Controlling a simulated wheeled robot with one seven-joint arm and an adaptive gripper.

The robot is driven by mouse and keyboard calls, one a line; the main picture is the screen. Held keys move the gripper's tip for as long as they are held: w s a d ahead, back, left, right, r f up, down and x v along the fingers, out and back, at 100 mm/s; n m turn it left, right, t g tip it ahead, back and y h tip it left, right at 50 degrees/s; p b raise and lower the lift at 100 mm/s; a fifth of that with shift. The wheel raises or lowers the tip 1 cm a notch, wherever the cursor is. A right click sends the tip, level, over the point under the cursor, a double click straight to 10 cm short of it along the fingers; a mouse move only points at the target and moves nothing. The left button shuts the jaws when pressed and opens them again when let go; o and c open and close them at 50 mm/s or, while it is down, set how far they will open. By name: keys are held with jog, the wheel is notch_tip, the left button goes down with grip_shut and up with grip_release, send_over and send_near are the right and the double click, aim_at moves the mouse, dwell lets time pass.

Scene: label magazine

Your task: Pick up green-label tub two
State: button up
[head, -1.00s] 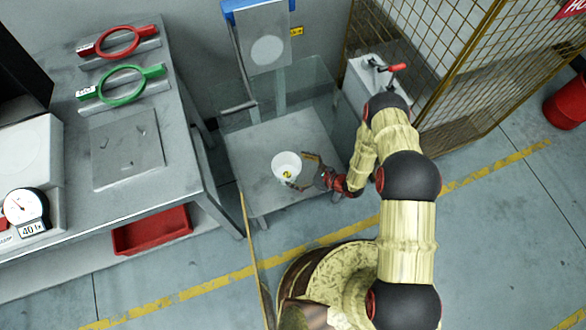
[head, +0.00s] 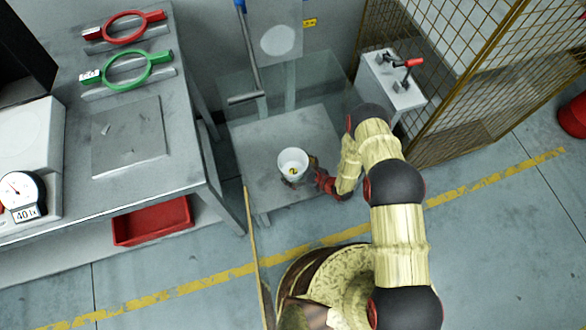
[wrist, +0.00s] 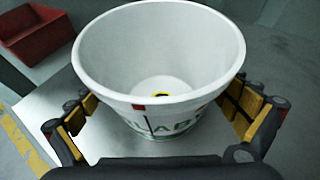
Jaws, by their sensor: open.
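The white tub (head: 293,160) stands upright and open-topped on a low grey table (head: 262,150), with a yellow spot at its inside bottom. In the wrist view the tub (wrist: 160,50) fills the middle, and its front wall shows green lettering, partly hidden, and a small red mark. My gripper (head: 301,174) is at the tub's lower right side in the head view. In the wrist view my gripper (wrist: 160,105) is open, with one yellow-padded finger on each side of the tub. Whether a pad touches the wall I cannot tell.
A clear panel and an upright plate (head: 275,40) stand behind the tub. Left is a bench with red (head: 125,25) and green (head: 125,70) rings and a dial gauge (head: 22,195). A red bin (head: 152,220) sits below it. A mesh cage (head: 440,70) stands right.

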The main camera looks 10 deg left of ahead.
jog(key=c, duration=0.3)
jog(key=c, duration=0.4)
jog(key=shift+r, duration=0.1)
jog(key=shift+c, duration=0.5)
